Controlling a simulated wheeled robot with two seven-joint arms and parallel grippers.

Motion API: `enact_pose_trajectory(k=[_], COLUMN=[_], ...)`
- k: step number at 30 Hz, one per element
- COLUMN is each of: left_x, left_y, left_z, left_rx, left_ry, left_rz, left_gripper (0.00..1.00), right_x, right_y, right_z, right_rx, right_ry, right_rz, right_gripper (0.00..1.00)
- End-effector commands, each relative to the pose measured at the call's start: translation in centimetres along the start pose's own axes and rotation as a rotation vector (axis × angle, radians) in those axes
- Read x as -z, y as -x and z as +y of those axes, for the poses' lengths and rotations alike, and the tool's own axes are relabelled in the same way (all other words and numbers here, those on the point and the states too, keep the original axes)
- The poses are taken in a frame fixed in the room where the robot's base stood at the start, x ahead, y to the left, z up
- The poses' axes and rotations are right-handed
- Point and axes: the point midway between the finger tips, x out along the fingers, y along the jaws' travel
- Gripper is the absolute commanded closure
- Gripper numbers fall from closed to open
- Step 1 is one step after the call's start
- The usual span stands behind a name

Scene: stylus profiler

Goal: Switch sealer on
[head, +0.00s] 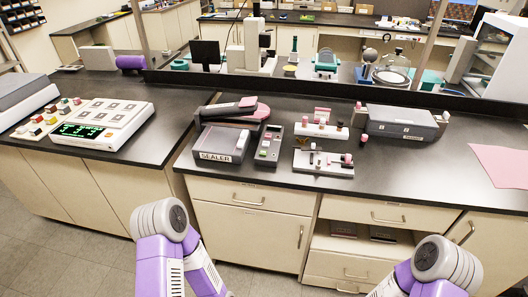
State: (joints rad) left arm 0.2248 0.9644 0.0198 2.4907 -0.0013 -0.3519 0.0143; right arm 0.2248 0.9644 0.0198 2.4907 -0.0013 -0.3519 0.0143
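The sealer (222,145) is a dark grey box with a white label reading SEALER, near the front edge of the black bench. A long dark arm (226,107) with a pink end lies above its back part. My two purple arms come in at the bottom, below the bench front. Neither gripper shows.
Right of the sealer are a white rack (321,128) with pink and black knobs, a white fixture (323,163) and a grey labelled unit (400,122). A white device with a green display (89,129) sits on the left bench. Bare bench (425,165) lies at right.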

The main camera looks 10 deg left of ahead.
Motion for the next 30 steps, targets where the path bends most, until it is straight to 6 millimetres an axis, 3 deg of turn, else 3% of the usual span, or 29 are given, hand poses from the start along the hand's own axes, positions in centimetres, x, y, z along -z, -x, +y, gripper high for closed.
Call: enact_pose_trajectory(k=[6, 14, 30], left_x=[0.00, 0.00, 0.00], left_y=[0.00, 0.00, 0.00], left_z=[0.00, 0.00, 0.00], left_rx=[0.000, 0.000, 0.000], left_ry=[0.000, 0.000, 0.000], left_rz=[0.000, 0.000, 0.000], left_gripper=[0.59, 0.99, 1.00], right_x=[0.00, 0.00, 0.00], right_y=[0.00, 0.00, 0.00], right_z=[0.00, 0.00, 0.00], right_rx=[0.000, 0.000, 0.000], right_ry=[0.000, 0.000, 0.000], right_rz=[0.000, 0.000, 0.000], right_gripper=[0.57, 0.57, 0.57])
